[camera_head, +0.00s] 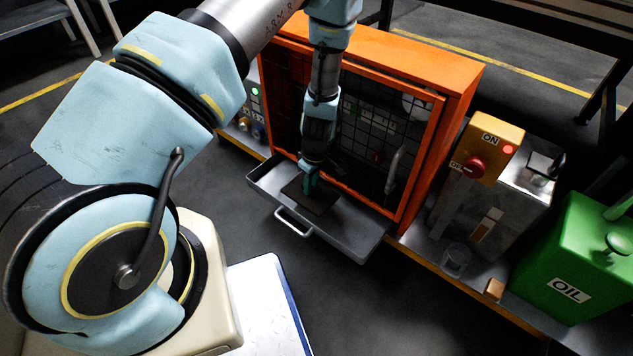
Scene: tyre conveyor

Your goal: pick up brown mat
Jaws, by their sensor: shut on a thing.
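The brown mat (318,202) is a thin dark square lying in the grey pulled-out tray (349,237) in front of the orange cage. My gripper (310,188) points down at the mat's middle and upper part. It is shut on the mat, with its teal fingers at the mat's surface. The gripper hides a small part of the mat. I cannot tell whether the mat is lifted off the tray.
The orange cage (422,125) with a mesh front stands right behind the tray. To the right are a yellow switch box (494,143), a clear cup (455,261), a small wooden block (494,289) and a green oil can (578,262).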

